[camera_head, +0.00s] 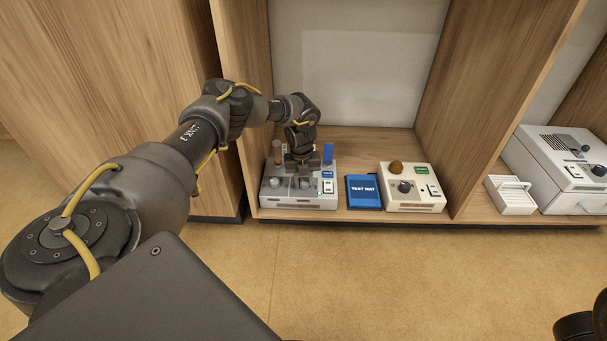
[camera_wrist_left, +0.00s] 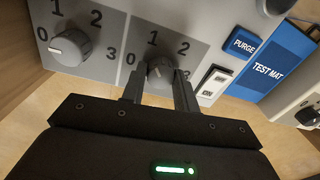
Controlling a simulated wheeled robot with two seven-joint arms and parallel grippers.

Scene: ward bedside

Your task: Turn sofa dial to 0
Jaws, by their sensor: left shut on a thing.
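A white unit with a grey dial panel (camera_head: 301,197) stands on the low shelf. Numbers 0 to 3 are printed around this dial. The fingers hide part of it, and I cannot tell surely where its pointer stands. A second grey dial (camera_wrist_left: 70,46) sits to its left, apart from the fingers, its pale mark towards the left, near its 0. No label naming the sofa dial is readable.
A blue PURGE button (camera_wrist_left: 241,42) and a white ON switch (camera_wrist_left: 214,84) lie right of the held dial. A blue TEST MAT (camera_head: 363,192) lies beside the unit. Another white unit with a dark knob (camera_head: 405,187) stands further right. Wooden uprights bound the bay.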

